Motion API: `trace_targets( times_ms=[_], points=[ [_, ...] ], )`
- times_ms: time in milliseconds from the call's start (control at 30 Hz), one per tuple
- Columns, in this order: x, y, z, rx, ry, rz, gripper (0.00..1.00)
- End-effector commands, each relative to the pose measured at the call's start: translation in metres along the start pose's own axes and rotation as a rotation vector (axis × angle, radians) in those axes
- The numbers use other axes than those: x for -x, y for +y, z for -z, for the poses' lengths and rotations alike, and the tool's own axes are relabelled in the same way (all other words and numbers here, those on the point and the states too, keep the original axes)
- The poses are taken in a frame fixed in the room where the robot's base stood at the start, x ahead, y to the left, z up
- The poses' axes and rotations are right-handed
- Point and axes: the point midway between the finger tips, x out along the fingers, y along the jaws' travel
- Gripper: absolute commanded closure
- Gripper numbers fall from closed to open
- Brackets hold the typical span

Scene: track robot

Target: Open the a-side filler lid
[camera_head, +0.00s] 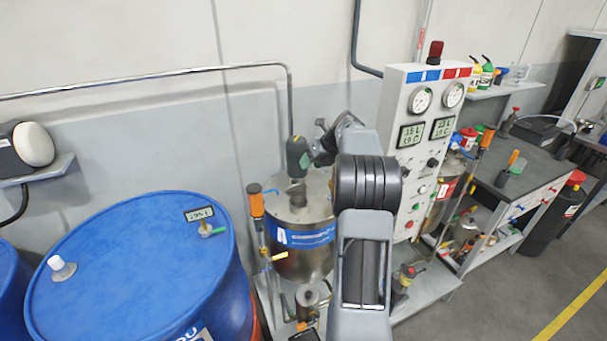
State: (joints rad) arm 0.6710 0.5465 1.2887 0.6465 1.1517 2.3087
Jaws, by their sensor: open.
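The a-side tank (287,262) is a steel drum with a blue label marked A, standing left of the control panel. A short grey filler neck (298,196) rises from the tank's top, and its lid is too small to make out clearly. My arm hides the tank's right side.
A large blue drum (130,262) stands at the left. The grey control panel (405,170) with gauges rises close on the right of my arm. An orange-handled upright (256,205) stands at the tank's left. A dark workbench (535,160) is farther right, with open floor before it.

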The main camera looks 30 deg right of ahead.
Motion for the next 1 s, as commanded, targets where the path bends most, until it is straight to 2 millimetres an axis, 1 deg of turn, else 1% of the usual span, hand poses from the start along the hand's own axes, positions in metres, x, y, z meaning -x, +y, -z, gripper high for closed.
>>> trace_targets(
  times_ms=[100, 200, 300, 433, 667, 767, 867, 900, 967, 1000],
  points=[
    [0.017, -0.001, 0.000, 0.000, -0.001, 0.002, 0.51],
    [0.028, -0.001, 0.000, 0.000, -0.001, 0.002, 0.51],
    [0.034, 0.000, 0.000, 0.000, 0.000, 0.001, 0.51],
    [0.037, 0.000, 0.000, 0.000, 0.001, 0.000, 0.51],
    [0.038, 0.000, 0.000, 0.000, 0.001, 0.000, 0.51],
    [0.037, -0.001, 0.001, 0.000, 0.000, 0.001, 0.59],
    [0.051, 0.005, -0.001, 0.015, -0.026, 0.020, 0.68],
    [0.054, 0.010, 0.004, 0.012, -0.031, 0.018, 0.72],
    [0.053, 0.023, 0.015, -0.026, -0.058, -0.027, 0.78],
    [0.050, 0.034, 0.021, -0.053, -0.091, -0.069, 0.82]
  ],
)
